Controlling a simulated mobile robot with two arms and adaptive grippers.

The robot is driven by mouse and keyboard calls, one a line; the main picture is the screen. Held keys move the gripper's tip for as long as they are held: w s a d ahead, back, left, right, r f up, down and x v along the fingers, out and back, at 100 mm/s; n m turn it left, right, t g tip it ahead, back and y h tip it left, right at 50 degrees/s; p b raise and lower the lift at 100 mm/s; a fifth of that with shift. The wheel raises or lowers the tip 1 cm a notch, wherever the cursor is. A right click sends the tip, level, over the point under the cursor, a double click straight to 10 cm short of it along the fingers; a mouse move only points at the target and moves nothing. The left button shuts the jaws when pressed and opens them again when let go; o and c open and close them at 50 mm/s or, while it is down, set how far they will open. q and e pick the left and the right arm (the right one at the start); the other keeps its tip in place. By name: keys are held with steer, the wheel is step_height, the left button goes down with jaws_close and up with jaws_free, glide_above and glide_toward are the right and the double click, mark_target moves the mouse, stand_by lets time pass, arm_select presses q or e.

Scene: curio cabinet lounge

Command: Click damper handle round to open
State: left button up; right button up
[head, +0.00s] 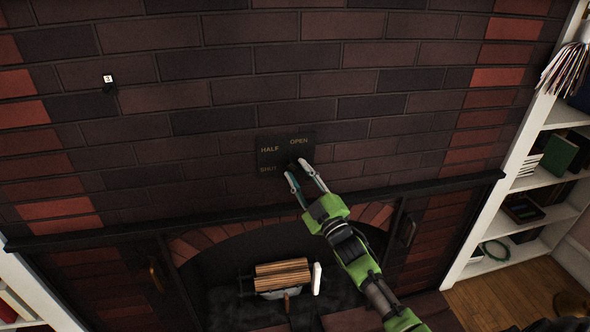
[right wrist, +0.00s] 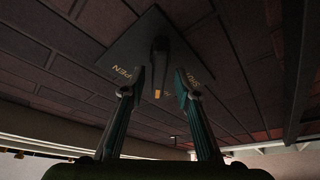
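The damper plate (head: 286,141) is a dark square on the brick chimney breast, lettered HALF, OPEN and SHUT. It also shows in the right wrist view (right wrist: 140,45), tilted, with lettering on either side of the damper handle (right wrist: 160,62). The handle is a dark lever with a yellow-orange tip, standing out from the plate. My right gripper (head: 295,169) is at the plate's lower right. In the right wrist view its fingers (right wrist: 160,78) are apart, one each side of the handle, with a visible gap to it. The head view hides most of the handle. My left gripper is out of view.
A dark mantel ledge (head: 120,231) runs below the plate, above the arched fireplace holding a log bundle (head: 282,275). White shelves (head: 540,182) stand at right. A small white tag (head: 108,79) is on the bricks at upper left. The wall around the plate is clear.

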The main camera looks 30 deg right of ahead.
steer(key=shift+w+d+r, duration=0.1)
steer(key=shift+w+d, duration=0.15)
steer(key=shift+w, duration=0.5)
steer(key=shift+s, duration=0.1)
jaws_close()
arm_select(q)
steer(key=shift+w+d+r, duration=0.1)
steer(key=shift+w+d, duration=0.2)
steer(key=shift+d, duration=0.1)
